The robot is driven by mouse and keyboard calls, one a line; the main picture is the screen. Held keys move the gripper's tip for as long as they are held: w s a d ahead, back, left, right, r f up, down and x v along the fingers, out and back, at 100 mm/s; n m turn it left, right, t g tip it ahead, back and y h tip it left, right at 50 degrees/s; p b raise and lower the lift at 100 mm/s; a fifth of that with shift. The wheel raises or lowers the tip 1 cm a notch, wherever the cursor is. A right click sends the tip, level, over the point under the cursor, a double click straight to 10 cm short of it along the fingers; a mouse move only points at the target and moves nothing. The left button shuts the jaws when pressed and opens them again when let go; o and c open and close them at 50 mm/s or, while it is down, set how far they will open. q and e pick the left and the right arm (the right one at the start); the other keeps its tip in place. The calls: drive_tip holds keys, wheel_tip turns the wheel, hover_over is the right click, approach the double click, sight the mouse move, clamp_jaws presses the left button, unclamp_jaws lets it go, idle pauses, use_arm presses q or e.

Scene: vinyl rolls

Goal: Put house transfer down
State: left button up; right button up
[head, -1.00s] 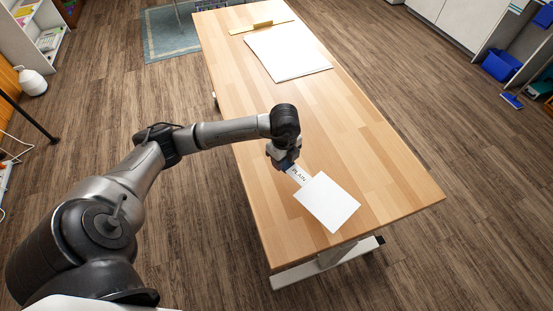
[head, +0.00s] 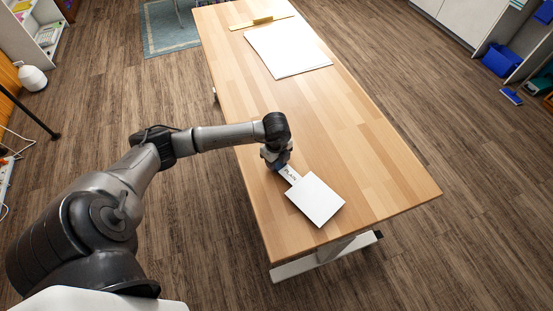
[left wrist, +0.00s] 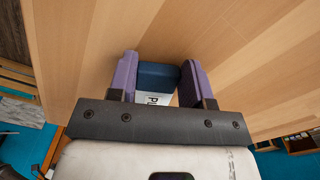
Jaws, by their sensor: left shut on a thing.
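A white square sheet with a tab lettered "PLAIN", which I take for the house transfer (head: 316,199), is at the near end of the wooden table (head: 345,125). No house picture shows on its visible face. My left gripper (head: 281,166) is shut at the tab end of the sheet. In the left wrist view, the gripper (left wrist: 158,80) has its purple fingers on either side of a dark blue piece (left wrist: 158,76), with the white lettered tab (left wrist: 152,98) beside it. I cannot tell whether the sheet touches the table. My right gripper is not in view.
A stack of white sheets (head: 287,50) lies at the far end of the table, with a yellow strip (head: 262,22) beyond it. The table's middle is clear. A blue bin (head: 501,61) stands off to the right.

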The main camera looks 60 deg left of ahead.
use_arm(q)
drive_tip(key=shift+f, duration=0.15)
drive_tip(key=o, duration=0.9)
drive_tip(key=shift+r, duration=0.5)
wheel_tip(320, 180, up, 11)
drive_tip(key=b, duration=0.1)
drive_tip(key=shift+r+b, duration=0.2)
drive_tip(key=shift+b, duration=0.2)
